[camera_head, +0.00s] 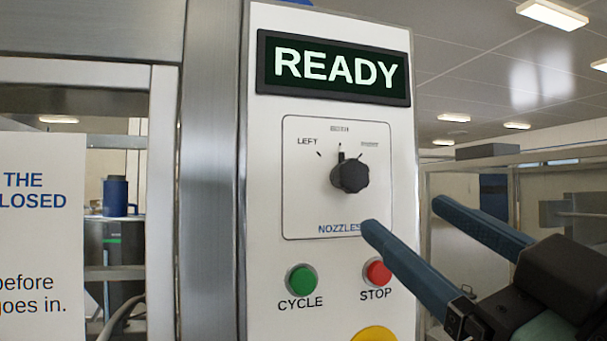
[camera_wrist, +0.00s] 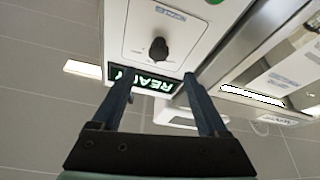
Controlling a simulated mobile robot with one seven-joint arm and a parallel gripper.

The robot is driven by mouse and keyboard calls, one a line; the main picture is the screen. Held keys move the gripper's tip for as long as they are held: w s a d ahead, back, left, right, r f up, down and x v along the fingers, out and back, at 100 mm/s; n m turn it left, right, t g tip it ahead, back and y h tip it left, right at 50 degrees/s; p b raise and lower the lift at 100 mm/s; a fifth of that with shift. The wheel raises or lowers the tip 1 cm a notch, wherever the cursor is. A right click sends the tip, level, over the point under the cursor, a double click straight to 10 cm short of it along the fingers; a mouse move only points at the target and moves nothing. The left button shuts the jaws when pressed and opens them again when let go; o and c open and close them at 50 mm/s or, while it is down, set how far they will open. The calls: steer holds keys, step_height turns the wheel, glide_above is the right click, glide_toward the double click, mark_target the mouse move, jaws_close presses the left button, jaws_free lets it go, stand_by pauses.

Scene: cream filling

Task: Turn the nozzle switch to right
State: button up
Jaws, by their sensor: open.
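The nozzle switch (camera_head: 350,173) is a black knob on a white control panel. Its pointer stands about straight up, toward the blurred middle label. "LEFT" is printed at its upper left, and a mark too small to read is at its upper right. My gripper (camera_head: 405,217) is open and empty, to the lower right of the knob and apart from it. In the wrist view the panel is upside down, with the knob (camera_wrist: 158,50) in line with the gap between my fingers (camera_wrist: 159,75).
A lit "READY" display (camera_head: 333,69) is above the knob. Below it are a green CYCLE button (camera_head: 302,280), a red STOP button (camera_head: 377,272) near one finger in the picture, and a yellow part (camera_head: 374,335). A metal post (camera_head: 210,170) borders the panel's left.

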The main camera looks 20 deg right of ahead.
mark_target(356, 177)
steer(key=p+x, duration=0.5)
steer(key=x, duration=0.6)
steer(key=shift+d+r, duration=0.2)
steer(key=shift+p+x, duration=0.35)
steer(key=shift+x, duration=0.45)
steer(key=shift+f, duration=0.2)
jaws_close()
